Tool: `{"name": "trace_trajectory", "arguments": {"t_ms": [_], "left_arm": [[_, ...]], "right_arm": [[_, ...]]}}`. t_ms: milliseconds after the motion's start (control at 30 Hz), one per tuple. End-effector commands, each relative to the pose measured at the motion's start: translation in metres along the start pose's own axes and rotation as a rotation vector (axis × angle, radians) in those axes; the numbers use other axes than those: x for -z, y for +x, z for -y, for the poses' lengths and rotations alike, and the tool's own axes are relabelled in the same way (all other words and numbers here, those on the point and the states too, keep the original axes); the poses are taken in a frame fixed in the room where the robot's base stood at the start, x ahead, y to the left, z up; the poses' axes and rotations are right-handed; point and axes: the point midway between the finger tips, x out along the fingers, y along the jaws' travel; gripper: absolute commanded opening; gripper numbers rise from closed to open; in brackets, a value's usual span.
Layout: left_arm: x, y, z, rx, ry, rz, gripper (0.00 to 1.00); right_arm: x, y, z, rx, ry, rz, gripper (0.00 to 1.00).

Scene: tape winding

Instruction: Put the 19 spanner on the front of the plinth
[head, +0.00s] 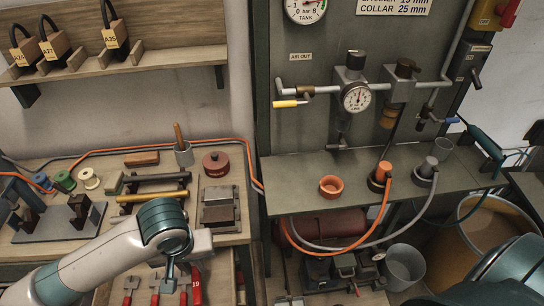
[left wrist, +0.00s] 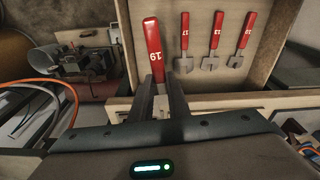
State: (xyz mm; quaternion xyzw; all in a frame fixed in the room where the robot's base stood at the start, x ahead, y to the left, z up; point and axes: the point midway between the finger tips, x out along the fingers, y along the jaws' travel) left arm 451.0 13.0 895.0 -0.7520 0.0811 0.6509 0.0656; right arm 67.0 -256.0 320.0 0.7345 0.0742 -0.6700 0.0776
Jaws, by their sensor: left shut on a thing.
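The 19 spanner (left wrist: 154,50) has a red handle marked 19, which also shows at the bottom of the head view (head: 196,285). My left gripper (left wrist: 160,86) is shut on it at the end below the handle, and its fingers hide that end. The spanner stands over the near part of an open wooden drawer, tilted in the left wrist view. I cannot tell which thing is the plinth. My right gripper is out of view; only part of my right arm shows at bottom right.
Several smaller red spanners (left wrist: 215,38) lie in the drawer (left wrist: 262,70). The bench above (head: 232,236) holds spools, a grey block (head: 218,193) and a red-brown tin (head: 216,163). Orange and grey hoses (head: 345,245) hang from the green shelf at the right.

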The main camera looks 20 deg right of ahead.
Motion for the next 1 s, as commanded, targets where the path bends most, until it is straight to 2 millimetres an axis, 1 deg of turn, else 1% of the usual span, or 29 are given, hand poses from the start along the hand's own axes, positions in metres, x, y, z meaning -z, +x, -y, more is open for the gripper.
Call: {"name": "trace_trajectory", "arguments": {"t_ms": [167,333,500,600,700,767,1000], "left_arm": [[-0.013,0.008,0.04,-0.005,-0.055,0.009,0.0],[-0.034,0.014,0.092,-0.001,-0.121,0.013,0.0],[-0.056,0.014,0.141,0.016,-0.172,0.006,0.0],[-0.066,0.012,0.161,0.028,-0.191,0.001,0.0],[-0.072,0.01,0.174,0.035,-0.201,-0.003,0.0],[-0.074,0.01,0.178,0.038,-0.205,-0.004,0.0],[-0.074,0.009,0.18,0.038,-0.206,-0.006,0.0]], "right_arm": [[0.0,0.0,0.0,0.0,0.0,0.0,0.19],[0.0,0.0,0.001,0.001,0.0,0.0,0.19],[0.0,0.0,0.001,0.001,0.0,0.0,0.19],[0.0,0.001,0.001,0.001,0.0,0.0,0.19],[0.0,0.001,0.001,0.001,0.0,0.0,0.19],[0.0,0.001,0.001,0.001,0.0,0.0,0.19],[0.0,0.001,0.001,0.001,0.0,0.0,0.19]]}}
